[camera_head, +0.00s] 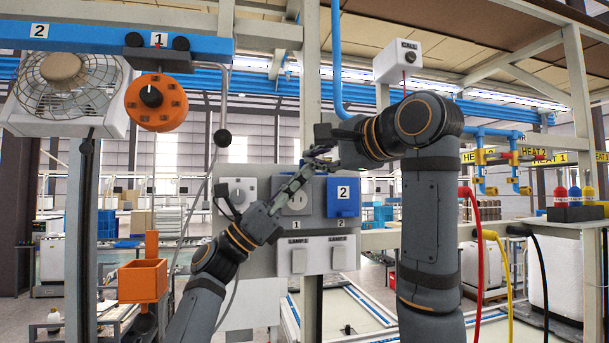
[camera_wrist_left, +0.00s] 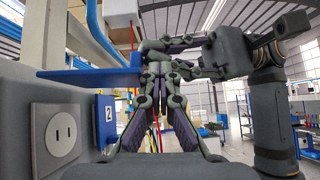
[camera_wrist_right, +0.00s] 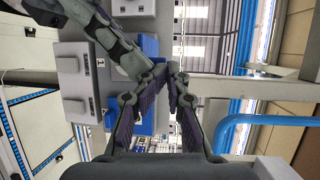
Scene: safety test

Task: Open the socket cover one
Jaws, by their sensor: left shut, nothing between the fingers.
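The grey wall panel (camera_head: 262,262) holds socket one (camera_head: 298,201), uncovered above the label "1". Its two-slot plate also shows in the left wrist view (camera_wrist_left: 58,134). A blue flap (camera_wrist_left: 88,77) stands out roughly level above it, apparently its raised cover. The second socket's blue cover (camera_head: 342,196) hangs down, shut. My left gripper (camera_head: 309,168) is shut and empty, in front of the panel by the raised flap. My right gripper (camera_head: 320,151) is close to the left fingertips; its fingertips look near each other (camera_wrist_right: 172,72), but whether they meet is unclear. Contact between the grippers is unclear.
Two lower switch boxes (camera_head: 300,258) sit under the sockets. An orange round device (camera_head: 156,102) and a fan (camera_head: 68,85) hang at the upper left. A blue pipe (camera_head: 338,60) runs down above the panel. Red and yellow hoses (camera_head: 474,240) hang at the right.

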